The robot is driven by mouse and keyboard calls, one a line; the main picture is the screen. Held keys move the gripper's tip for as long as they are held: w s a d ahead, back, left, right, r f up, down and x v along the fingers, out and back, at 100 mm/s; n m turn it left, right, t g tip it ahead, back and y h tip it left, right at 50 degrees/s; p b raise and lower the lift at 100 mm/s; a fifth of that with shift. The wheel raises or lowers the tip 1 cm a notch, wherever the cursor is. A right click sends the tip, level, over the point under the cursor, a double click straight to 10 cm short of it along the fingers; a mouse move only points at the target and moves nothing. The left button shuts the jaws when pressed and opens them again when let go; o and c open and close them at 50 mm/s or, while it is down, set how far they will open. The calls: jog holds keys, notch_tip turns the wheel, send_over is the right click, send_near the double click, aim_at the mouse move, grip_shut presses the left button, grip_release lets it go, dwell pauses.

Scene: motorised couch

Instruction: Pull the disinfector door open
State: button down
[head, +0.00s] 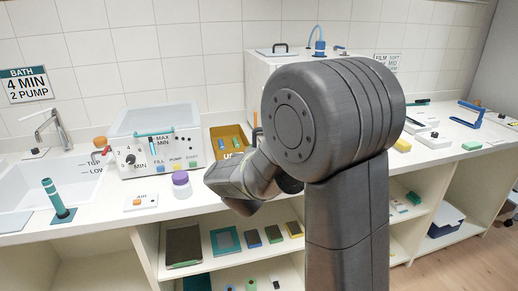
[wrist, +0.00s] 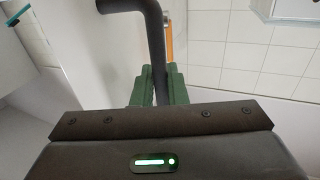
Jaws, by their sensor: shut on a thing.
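The disinfector is the white box (head: 262,68) at the back of the counter in the head view. My arm hides most of its front, so I cannot tell there how far the door stands open. In the wrist view a dark bent bar handle (wrist: 153,30) comes in from the top and runs down between the green fingers of my gripper (wrist: 157,86). My gripper is shut on this handle. A plain white surface (wrist: 98,55), seemingly the door, lies behind and left of the handle. The fingertips are hidden behind my arm in the head view.
A white bath unit (head: 160,140) with a clear lid and a yellow bin (head: 228,140) stand left of my arm. A purple-capped jar (head: 181,184) is near the counter's front edge. Open shelves lie below. A blue-handled tool (head: 470,112) lies at right.

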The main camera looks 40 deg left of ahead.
jog(key=shift+w+r, duration=0.1)
jog(key=shift+r, duration=0.25)
jog(key=c, duration=1.9)
grip_release()
jog(key=shift+o, duration=0.4)
jog(key=shift+w+f, duration=0.1)
jog(key=shift+f, duration=0.1)
jog(key=shift+s+d, duration=0.1)
jog(key=shift+s, duration=0.1)
jog(key=b+v, duration=0.1)
jog(key=v, duration=1.2)
jog(key=shift+d, duration=0.15)
